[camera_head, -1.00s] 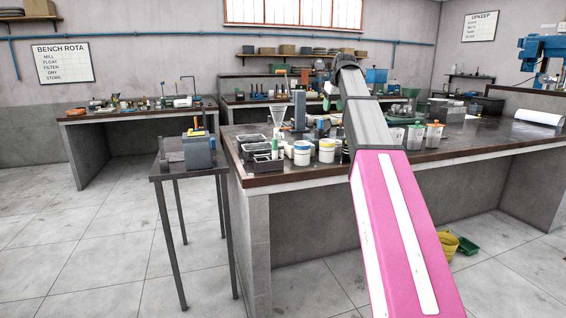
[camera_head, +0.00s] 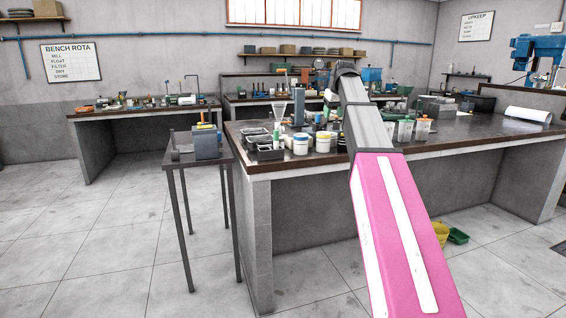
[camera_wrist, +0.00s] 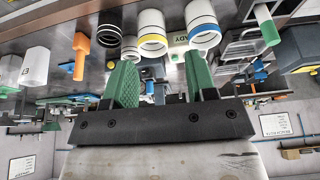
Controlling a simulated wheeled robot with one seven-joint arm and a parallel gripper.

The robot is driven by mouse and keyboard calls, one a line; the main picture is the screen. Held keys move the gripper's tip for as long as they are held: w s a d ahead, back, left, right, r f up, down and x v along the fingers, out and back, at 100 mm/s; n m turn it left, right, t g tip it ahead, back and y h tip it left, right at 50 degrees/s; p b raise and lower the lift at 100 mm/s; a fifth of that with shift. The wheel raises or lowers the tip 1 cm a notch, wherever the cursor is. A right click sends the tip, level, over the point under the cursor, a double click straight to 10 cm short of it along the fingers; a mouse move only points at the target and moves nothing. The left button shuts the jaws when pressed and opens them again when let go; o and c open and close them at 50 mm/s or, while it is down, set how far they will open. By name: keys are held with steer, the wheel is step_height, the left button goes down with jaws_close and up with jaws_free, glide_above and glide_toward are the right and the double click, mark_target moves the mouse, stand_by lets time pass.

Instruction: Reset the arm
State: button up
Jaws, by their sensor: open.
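My gripper (camera_wrist: 159,60) shows in the wrist view with its two green ridged fingers wide apart and nothing between them. Past the fingertips are a white tub with a yellow ring (camera_wrist: 152,32) and a white tub with a blue ring (camera_wrist: 201,22), apparently apart from the fingers. In the head view my pink and grey arm reaches forward over the bench (camera_head: 470,138) and bends down at its far end. The gripper is mostly hidden behind the arm there.
The bench carries tubs (camera_head: 300,145), dark trays and lidded cups (camera_head: 423,129). A small side table (camera_head: 177,160) with a grey device (camera_head: 206,143) stands to its left. A yellow bucket (camera_head: 440,231) and green scoop (camera_head: 458,236) lie on the floor. The left floor is clear.

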steer(key=s+f+m+g, duration=0.1)
steer(key=s+f, duration=0.2)
steer(key=f, duration=0.7)
steer(key=s+f, duration=0.4)
steer(key=f, duration=0.6)
steer(key=s+f+m+g, duration=0.1)
steer(key=s+f, duration=0.2)
steer(key=f, duration=0.7)
steer(key=s+a+f+m+g+h, duration=0.1)
steer(key=s+f+g, duration=0.1)
steer(key=s+f, duration=2)
step_height(320, 180, down, 2)
steer(key=shift+s+a+f, duration=0.1)
steer(key=shift+s+a, duration=0.1)
steer(key=shift+s, duration=0.15)
steer(key=shift+c, duration=0.4)
